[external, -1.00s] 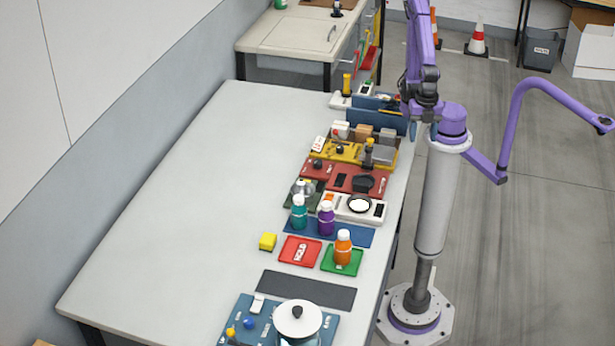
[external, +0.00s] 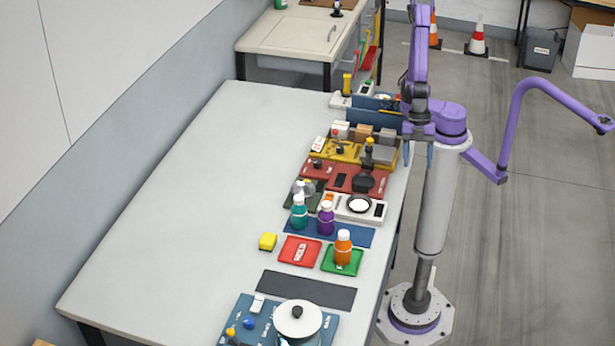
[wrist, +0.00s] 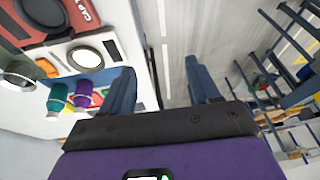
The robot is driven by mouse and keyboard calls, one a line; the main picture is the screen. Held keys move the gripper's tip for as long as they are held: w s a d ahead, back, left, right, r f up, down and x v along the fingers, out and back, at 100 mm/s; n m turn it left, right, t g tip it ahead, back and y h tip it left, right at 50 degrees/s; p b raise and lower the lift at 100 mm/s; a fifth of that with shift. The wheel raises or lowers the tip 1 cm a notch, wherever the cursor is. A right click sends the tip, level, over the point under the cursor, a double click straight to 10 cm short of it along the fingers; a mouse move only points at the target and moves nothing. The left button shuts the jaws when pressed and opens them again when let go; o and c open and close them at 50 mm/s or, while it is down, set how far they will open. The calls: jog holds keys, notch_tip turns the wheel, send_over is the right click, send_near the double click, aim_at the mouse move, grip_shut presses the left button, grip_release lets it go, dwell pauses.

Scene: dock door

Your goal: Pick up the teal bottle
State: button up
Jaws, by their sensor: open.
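The teal bottle (external: 299,213) with a white cap stands upright on a blue mat (external: 350,236) on the bench, left of a purple bottle (external: 326,221). In the wrist view the teal bottle (wrist: 57,97) shows at the left, outside the jaws. My gripper (external: 418,157) is open and empty, by the bench's right edge, well to the right of and farther back than the bottle. In the wrist view the space between the fingers (wrist: 160,75) shows only floor.
An orange bottle (external: 343,248) stands on a green tray (external: 342,270), beside a red tray (external: 299,251). A white scale (external: 350,209) and a red panel (external: 355,178) are behind the bottles. The bench's left side is clear.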

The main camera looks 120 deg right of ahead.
jog(key=w+f+m+t+y, duration=0.1)
jog(key=w+f+m+t, duration=0.15)
jog(key=w, duration=0.55)
jog(key=m+t+h, duration=0.3)
jog(key=m+t, duration=0.3)
jog(key=t, duration=0.3)
send_near(295, 202)
jog(key=shift+x, duration=2.5)
jog(key=shift+f+x, duration=0.2)
jog(key=shift+x, duration=2.5)
jog(key=shift+s+d, duration=0.1)
jog(key=shift+d, duration=0.05)
grip_shut()
